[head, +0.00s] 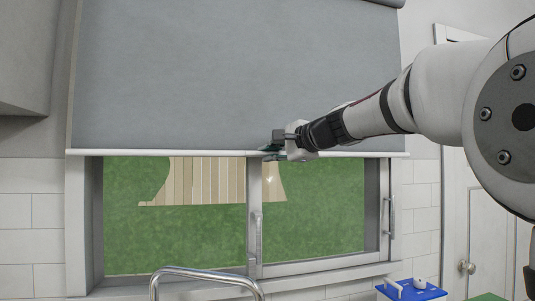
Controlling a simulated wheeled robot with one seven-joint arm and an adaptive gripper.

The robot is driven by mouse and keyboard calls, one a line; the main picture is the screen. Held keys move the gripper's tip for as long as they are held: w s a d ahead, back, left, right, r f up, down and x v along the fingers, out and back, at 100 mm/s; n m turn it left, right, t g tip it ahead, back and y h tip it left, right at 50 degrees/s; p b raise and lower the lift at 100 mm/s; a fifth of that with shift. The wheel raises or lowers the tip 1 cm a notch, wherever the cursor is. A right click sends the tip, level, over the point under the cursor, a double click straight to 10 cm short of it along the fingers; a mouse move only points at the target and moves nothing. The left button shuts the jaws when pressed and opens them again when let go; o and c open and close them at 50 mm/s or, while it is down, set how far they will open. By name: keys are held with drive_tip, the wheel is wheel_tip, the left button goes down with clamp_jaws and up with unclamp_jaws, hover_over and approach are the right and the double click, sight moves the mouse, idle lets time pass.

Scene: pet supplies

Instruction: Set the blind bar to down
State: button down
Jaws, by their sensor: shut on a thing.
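The grey roller blind (235,70) covers the upper part of the window in the head view. Its pale blind bar (170,153) runs level along the bottom edge, near the middle of the picture's height. My gripper (268,150) is at the bar, a little right of its middle, and is shut on it. The fingertips are small and partly hidden by the gripper body. My arm reaches in from the right.
Below the bar, the window (190,230) shows green ground and a wooden deck outside. A curved metal tap (207,271) stands at the bottom. A blue tray (412,291) with white items is at lower right. A white door (485,225) is at right.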

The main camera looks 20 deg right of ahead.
wheel_tip(320, 180, down, 12)
drive_tip(key=b, duration=1.1)
drive_tip(key=shift+w, duration=0.15)
drive_tip(key=shift+d+f, duration=0.1)
drive_tip(key=shift+f, duration=0.1)
drive_tip(key=c, duration=1.7)
unclamp_jaws()
drive_tip(key=v, duration=1.2)
drive_tip(key=shift+r, duration=0.15)
